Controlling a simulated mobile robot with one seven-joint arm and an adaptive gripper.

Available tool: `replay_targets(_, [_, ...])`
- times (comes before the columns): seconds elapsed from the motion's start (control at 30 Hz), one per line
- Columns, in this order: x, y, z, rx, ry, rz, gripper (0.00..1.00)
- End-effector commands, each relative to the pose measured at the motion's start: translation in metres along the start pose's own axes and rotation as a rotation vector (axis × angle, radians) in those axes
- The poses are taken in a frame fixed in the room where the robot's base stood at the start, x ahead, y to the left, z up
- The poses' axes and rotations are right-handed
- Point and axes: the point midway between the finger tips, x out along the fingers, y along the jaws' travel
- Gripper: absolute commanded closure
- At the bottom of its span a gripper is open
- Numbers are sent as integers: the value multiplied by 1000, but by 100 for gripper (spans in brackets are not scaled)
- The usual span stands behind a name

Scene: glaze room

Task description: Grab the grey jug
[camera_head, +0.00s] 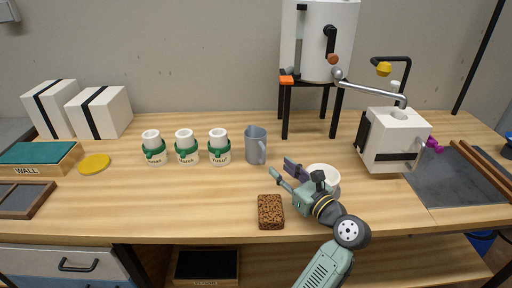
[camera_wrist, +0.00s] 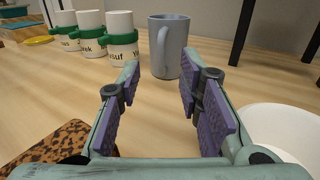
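The grey jug (camera_head: 255,143) stands upright on the wooden table, right of the white cups in the head view. In the wrist view the grey jug (camera_wrist: 171,48) is ahead of the fingers, its handle toward the left front. My gripper (camera_head: 282,168) is low over the table, in front of the jug and slightly right of it. It also shows in the wrist view (camera_wrist: 160,80), open, with purple pads apart and nothing between them. The fingers do not appear to touch the jug.
A white bowl (camera_head: 325,174) stands close to my gripper, partly hidden by it. A brown speckled block (camera_head: 270,212) lies at the front edge. White cups with green bands (camera_head: 185,146) stand left of the jug. A black-legged stand (camera_head: 285,112) is behind.

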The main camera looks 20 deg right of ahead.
Motion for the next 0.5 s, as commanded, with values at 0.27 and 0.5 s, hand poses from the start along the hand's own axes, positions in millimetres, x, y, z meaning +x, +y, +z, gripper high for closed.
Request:
replay_targets(0.27, [26,0,2,-1,0,1,67])
replay_targets(0.5, [62,0,3,0,-1,3,67])
